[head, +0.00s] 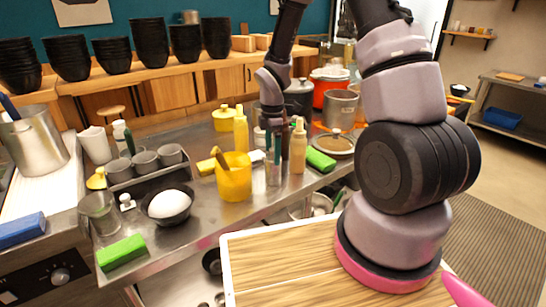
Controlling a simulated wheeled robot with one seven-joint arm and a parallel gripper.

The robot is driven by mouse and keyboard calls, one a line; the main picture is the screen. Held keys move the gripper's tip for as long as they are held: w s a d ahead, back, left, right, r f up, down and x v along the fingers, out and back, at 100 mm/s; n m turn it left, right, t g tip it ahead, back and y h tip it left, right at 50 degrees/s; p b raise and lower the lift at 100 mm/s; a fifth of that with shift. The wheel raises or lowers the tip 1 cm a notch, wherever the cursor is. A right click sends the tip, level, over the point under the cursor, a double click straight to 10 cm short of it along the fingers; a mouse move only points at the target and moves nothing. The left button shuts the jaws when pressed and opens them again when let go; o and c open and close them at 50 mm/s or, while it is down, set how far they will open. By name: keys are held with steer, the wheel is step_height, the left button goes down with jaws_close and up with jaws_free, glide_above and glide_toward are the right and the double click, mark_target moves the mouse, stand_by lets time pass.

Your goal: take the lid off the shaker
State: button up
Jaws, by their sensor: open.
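My arm reaches down over the middle of the steel counter, and my gripper (275,150) is low among the bottles, just right of a yellow tub (234,178). It is open; its fingers are small and dark in this view. A tan squeeze bottle (298,148) stands upright close to its right. A small grey, see-through container (273,174) shows just below the gripper; I cannot tell whether the fingers touch it. A small white-topped jar (127,202) stands at the left. I cannot tell which container is the shaker, and no loose lid is clearly visible.
A yellow bottle (241,131) stands behind the tub. A green block (320,159) and a round pan (333,145) lie right of the tan bottle. A dark bowl with a white mound (170,205) and grey cups (145,161) are at left. The wooden board (270,262) in front is clear.

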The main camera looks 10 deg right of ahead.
steer(key=c, duration=0.8)
steer(key=shift+c, duration=0.2)
step_height(320, 180, up, 10)
steer(key=shift+f, duration=0.1)
